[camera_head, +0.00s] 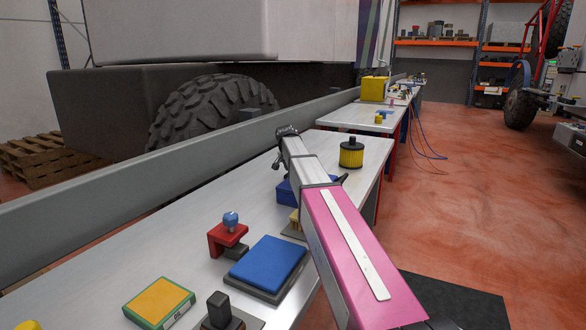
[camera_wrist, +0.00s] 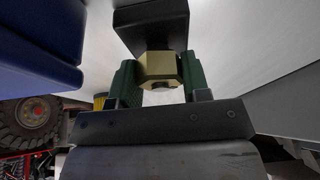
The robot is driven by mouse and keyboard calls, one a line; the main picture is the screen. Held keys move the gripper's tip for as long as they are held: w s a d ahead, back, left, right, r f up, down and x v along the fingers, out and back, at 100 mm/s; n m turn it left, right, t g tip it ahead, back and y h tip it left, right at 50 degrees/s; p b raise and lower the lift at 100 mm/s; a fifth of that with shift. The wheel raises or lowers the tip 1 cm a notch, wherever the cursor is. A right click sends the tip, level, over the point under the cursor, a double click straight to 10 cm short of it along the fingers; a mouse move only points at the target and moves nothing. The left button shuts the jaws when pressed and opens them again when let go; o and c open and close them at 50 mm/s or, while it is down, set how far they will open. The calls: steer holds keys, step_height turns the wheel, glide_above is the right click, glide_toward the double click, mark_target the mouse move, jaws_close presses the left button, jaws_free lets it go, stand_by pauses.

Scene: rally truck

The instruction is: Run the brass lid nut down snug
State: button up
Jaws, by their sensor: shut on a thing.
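The brass nut (camera_wrist: 158,68) is a hexagonal piece in the middle of the wrist view. My gripper (camera_wrist: 158,80) has its two green fingers shut on it, one on each side. A dark block (camera_wrist: 151,25) adjoins the nut at the top of the wrist view. Whether the nut is seated against that block I cannot tell. In the head view, my pink and silver arm reaches over the bench and hides the nut and most of the area around it. My fingertips cannot be made out there.
The metal bench (camera_head: 192,246) carries a yellow filter with a black top (camera_head: 351,154), a blue box (camera_head: 287,191), a blue pad (camera_head: 268,264), a red clamp-like part (camera_head: 226,238) and an orange-topped box (camera_head: 159,301). A blue surface (camera_wrist: 38,48) is close at left in the wrist view.

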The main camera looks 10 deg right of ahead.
steer(key=m+g+h, duration=0.1)
steer(key=m, duration=0.3)
steer(key=shift+w+m, duration=0.15)
steer(key=shift+m, duration=0.15)
steer(key=m+g, duration=0.2)
steer(key=m, duration=0.2)
steer(key=shift+r+h, duration=0.1)
steer(key=shift+h, duration=0.3)
steer(key=shift+m, duration=0.3)
steer(key=o, duration=0.9)
steer(key=shift+o, duration=0.2)
steer(key=v, duration=1)
steer(key=shift+r, duration=0.35)
steer(key=shift+s+a, duration=0.15)
steer(key=shift+s, duration=0.05)
